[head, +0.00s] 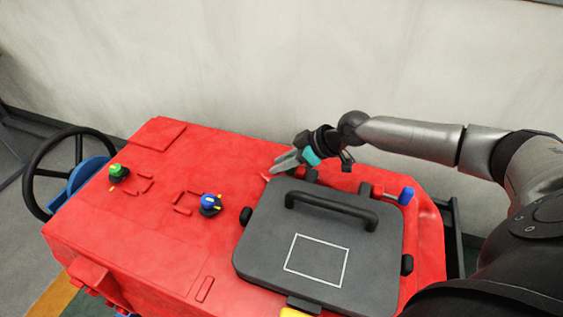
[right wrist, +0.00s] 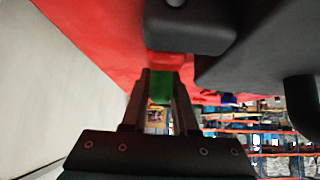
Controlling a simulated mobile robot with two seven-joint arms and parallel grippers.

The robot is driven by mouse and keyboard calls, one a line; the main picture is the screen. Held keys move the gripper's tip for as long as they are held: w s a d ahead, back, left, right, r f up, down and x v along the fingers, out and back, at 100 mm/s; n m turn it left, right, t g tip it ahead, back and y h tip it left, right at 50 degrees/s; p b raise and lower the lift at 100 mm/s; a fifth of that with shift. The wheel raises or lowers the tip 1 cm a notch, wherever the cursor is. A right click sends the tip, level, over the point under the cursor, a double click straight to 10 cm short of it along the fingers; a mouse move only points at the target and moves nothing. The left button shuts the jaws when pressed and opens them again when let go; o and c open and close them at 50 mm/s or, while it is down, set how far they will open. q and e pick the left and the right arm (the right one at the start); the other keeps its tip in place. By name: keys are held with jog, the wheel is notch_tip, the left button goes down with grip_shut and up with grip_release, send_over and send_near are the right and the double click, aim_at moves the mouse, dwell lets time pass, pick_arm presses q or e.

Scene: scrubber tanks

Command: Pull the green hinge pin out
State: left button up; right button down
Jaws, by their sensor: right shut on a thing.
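The green hinge pin (right wrist: 162,88) shows in the right wrist view between the two fingers of my right gripper (right wrist: 160,76). The gripper is shut on it, beside a black hinge block (right wrist: 188,25). How far the pin sits in the hinge is hidden. In the head view my right gripper (head: 276,169) is low at the back left corner of the dark grey lid (head: 265,250), and the green pin cannot be made out there. A blue pin end (head: 406,196) shows at the lid's other back corner. My left gripper is not in view.
The lid has a black handle (head: 331,209) and lies on a red machine body (head: 150,225). A green-capped knob (head: 118,170) and a blue-capped knob (head: 209,202) stand on the left. A steering wheel (head: 40,175) is at far left. A pale wall (head: 230,60) rises behind.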

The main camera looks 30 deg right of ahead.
jog(key=shift+w, duration=0.1)
dwell(0.7)
jog(key=shift+w+a, duration=1.25)
jog(key=shift+w, duration=0.05)
jog(key=shift+r, duration=0.1)
jog(key=c, duration=1)
grip_release()
jog(key=shift+w+a, duration=0.1)
jog(key=shift+w, duration=0.05)
jog(key=shift+o, duration=0.2)
jog(key=p+v, duration=0.2)
jog(key=v, duration=1.1)
jog(key=shift+s+r, duration=0.2)
jog(key=shift+s, duration=0.15)
jog(key=shift+v, duration=0.8)
jog(key=shift+w, duration=0.1)
